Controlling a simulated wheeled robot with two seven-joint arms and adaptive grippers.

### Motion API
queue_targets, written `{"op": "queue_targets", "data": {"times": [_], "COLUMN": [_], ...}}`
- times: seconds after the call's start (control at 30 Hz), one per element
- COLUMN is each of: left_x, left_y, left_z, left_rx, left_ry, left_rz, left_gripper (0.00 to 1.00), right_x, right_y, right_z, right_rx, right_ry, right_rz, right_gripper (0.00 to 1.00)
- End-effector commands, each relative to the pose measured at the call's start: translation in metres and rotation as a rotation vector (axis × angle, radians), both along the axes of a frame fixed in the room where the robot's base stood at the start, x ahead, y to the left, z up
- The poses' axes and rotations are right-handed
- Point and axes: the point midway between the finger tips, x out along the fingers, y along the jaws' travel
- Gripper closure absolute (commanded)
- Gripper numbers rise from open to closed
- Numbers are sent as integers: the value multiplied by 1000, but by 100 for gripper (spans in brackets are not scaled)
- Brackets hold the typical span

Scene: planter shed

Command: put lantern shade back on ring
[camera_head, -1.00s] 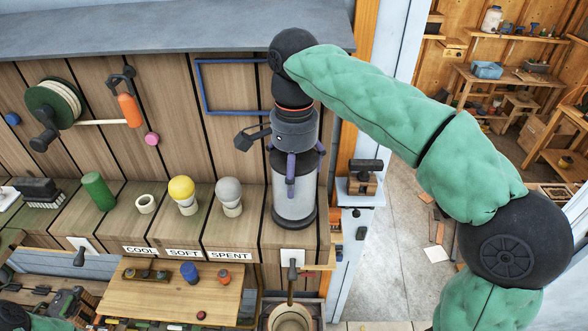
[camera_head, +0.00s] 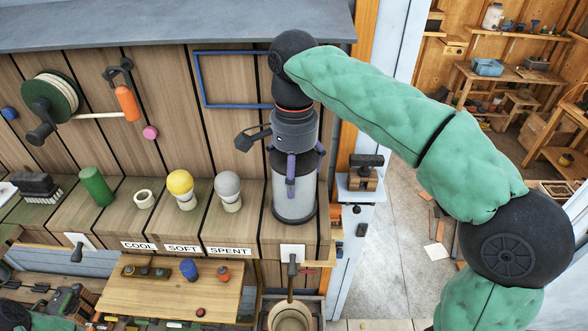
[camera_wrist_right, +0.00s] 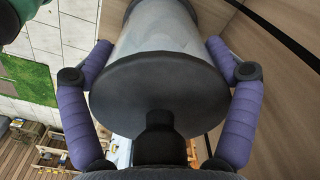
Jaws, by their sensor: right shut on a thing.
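The lantern shade (camera_head: 295,203) is a pale grey, see-through cylinder with dark end caps. It looks upright in the head view, in front of the right end of the plank shelf. My right gripper (camera_head: 291,180) is above it, pointing down, with its purple fingers shut on its upper part. In the right wrist view the dark cap of the shade (camera_wrist_right: 160,95) fills the middle between the two fingers. I cannot tell whether the shade's base touches the shelf. I cannot make out the lantern's ring for certain. My left gripper is not in view.
A yellow bulb (camera_head: 181,184) and a grey bulb (camera_head: 228,187) stand left of the shade, above the SOFT and SPENT labels. A white ring-shaped piece (camera_head: 144,199) and a green cylinder (camera_head: 96,186) are further left. A blue frame (camera_head: 203,80) is behind my gripper.

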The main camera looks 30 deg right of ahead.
Motion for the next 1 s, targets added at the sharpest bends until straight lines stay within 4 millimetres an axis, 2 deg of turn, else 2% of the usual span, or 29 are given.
{"op": "queue_targets", "data": {"times": [0.17, 0.2, 0.67, 1.0], "left_x": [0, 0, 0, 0], "left_y": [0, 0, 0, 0], "left_z": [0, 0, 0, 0], "left_rx": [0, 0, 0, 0], "left_ry": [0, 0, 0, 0], "left_rz": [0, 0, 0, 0], "left_gripper": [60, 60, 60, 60], "right_x": [0, 0, 1, 2], "right_y": [0, 0, 0, 1], "right_z": [-1, -1, 4, 53], "right_rx": [-1, -1, -1, 0], "right_ry": [2, 2, -1, -1], "right_rz": [0, 0, 1, 1], "right_gripper": [49, 0, 0, 0]}}
